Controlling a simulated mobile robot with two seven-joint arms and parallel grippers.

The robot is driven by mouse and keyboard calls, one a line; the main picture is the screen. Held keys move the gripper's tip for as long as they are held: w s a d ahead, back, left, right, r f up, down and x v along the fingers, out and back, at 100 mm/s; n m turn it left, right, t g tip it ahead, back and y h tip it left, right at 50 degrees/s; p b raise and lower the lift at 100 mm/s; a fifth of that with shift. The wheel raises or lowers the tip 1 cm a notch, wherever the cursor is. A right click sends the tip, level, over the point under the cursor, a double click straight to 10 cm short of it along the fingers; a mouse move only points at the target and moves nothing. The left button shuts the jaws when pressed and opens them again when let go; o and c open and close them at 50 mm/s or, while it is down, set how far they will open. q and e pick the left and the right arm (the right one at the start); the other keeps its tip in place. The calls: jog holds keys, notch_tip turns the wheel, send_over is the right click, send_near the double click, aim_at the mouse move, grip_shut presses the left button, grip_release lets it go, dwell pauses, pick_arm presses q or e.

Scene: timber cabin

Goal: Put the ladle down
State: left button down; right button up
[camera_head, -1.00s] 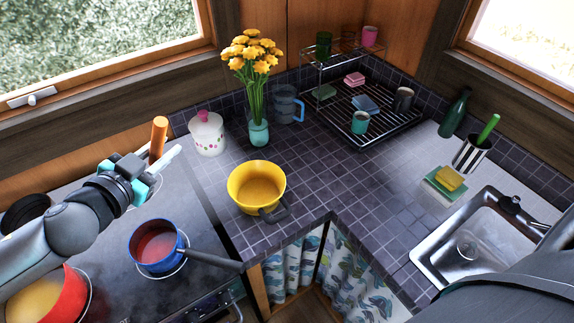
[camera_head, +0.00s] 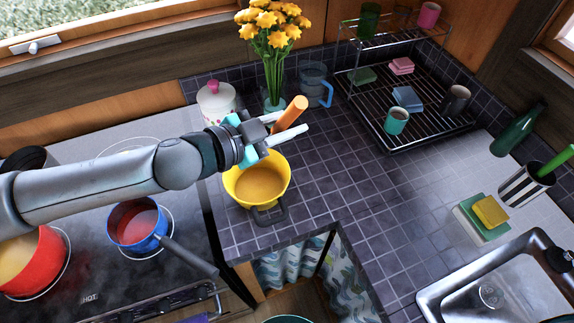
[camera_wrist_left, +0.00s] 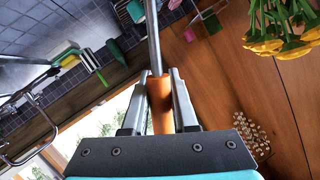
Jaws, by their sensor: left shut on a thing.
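My left gripper (camera_head: 285,127) is shut on the orange handle of the ladle (camera_head: 290,115). It holds the ladle above the tiled counter, with the gripper appearing just over the far edge of the yellow pot. In the left wrist view the handle (camera_wrist_left: 160,100) sits between the two fingers (camera_wrist_left: 160,108), and a metal shaft runs from it to the top of the picture. The ladle's bowl is not visible in either view. My right gripper is not in view.
The yellow pot (camera_head: 240,190) stands on the counter beside the stove (camera_head: 80,275), which bears a blue saucepan (camera_head: 137,241) and a red pot (camera_head: 52,260). A flower vase, a jar and a blue-handled jug stand behind. The dark tiles (camera_head: 345,175) right of the pot are clear.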

pick_arm(q)
notch_tip(320, 180, down, 13)
jog(key=b, duration=0.4)
jog(key=shift+d+f, duration=0.1)
jog(key=shift+f, duration=0.1)
jog(key=c, duration=0.7)
grip_release()
jog(key=shift+r, duration=0.1)
jog(key=b+v, duration=0.1)
jog(key=v, duration=1.1)
